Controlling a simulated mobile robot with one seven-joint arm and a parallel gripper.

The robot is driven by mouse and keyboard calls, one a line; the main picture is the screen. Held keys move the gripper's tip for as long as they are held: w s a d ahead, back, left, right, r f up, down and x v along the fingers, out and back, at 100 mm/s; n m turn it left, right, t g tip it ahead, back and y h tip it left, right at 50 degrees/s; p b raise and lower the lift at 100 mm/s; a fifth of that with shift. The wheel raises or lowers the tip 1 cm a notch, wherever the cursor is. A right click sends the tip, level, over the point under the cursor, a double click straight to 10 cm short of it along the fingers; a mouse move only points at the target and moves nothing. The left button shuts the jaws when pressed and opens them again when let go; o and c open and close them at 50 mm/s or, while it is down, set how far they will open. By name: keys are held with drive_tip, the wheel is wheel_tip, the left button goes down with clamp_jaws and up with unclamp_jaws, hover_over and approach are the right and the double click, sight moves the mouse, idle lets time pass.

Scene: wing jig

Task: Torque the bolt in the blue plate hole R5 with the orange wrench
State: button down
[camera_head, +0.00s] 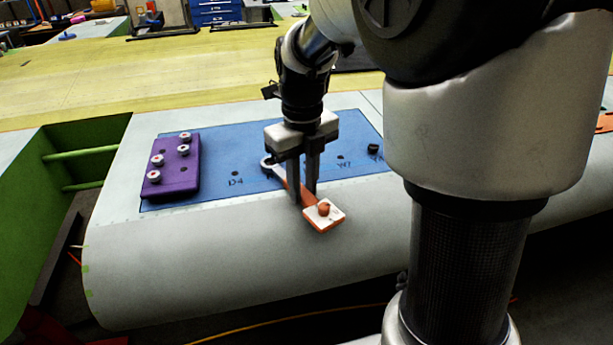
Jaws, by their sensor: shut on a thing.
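My gripper (303,190) points down over the front part of the blue plate (220,150) and is shut on the handle of the orange wrench (287,182). The wrench's pale ring end (267,162) reaches up and left over the plate, at or just above a hole there. Its other end is a white and orange block (323,216) with an orange knob, out over the curved front edge. The label R5 is not readable; it may be behind the wrench or my gripper. I cannot tell whether the ring sits around a bolt.
A purple block (172,180) with several white, red-topped bolts sits on the plate's left part. A dark bolt (373,148) stands on the plate at right, beside my arm. Label D4 and open holes (235,173) show between. A green-walled opening (75,165) lies at left.

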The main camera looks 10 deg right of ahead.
idle(0.3)
drive_tip(key=shift+s+a+m, duration=0.1)
drive_tip(key=shift+a+m, duration=0.2)
drive_tip(key=shift+p, duration=0.3)
